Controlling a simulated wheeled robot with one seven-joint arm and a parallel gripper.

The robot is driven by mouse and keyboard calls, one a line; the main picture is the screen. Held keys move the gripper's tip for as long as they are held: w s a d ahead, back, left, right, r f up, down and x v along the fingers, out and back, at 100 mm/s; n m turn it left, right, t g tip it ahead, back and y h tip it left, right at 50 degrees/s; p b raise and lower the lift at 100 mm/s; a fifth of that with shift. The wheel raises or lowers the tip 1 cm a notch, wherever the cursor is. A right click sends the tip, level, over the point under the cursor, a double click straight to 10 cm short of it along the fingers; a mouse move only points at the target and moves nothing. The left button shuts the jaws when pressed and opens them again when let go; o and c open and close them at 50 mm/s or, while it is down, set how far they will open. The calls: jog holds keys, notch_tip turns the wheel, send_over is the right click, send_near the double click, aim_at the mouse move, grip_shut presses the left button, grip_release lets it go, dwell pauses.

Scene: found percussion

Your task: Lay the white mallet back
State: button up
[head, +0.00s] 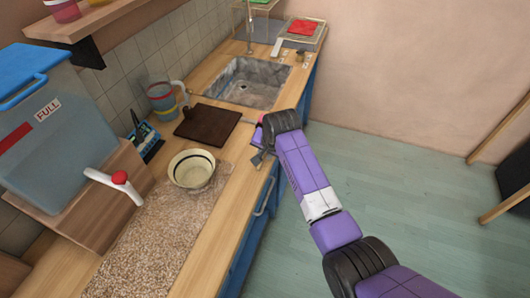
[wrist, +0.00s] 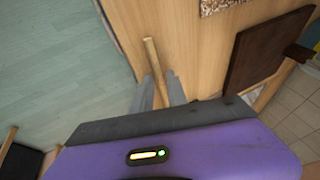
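In the wrist view a pale wooden stick (wrist: 152,58) runs between the two grey fingers of my gripper (wrist: 160,92). It looks like a mallet handle, and the fingers sit close against both its sides. No white head shows on it; its near end is hidden behind my gripper's body. In the head view my gripper (head: 258,158) is at the front edge of the wooden counter (head: 218,205), right of the bowl. The stick cannot be made out clearly there.
A dark brown board (head: 207,124), a small blue rack (head: 146,141) and a striped pot (head: 163,101) are behind. A large blue container (head: 45,135) is at left, a sink (head: 248,82) farther back.

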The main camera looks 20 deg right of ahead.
jog(key=shift+s+d+f, duration=0.25)
jog(key=shift+s+f, duration=0.15)
jog(key=shift+f, duration=0.05)
jog(key=w+v, duration=0.1)
jog(key=v, duration=0.7)
jog(key=shift+a+r, duration=0.25)
jog(key=shift+r, duration=0.05)
jog(key=shift+s, duration=0.1)
jog(key=w+r+n+t, duration=0.3)
jog(key=w+r+t, duration=0.2)
jog(key=r+t, duration=0.15)
jog(key=s+d+n+t+b, duration=0.1)
jog(key=s+n, duration=0.1)
jog(key=s, duration=2.4)
jog(key=s+d+f+n+t+b, duration=0.1)
jog(key=s+d+n+t+b, duration=0.1)
jog(key=s, duration=2.5)
jog(key=shift+s+n, duration=0.2)
jog(key=shift+n, duration=0.2)
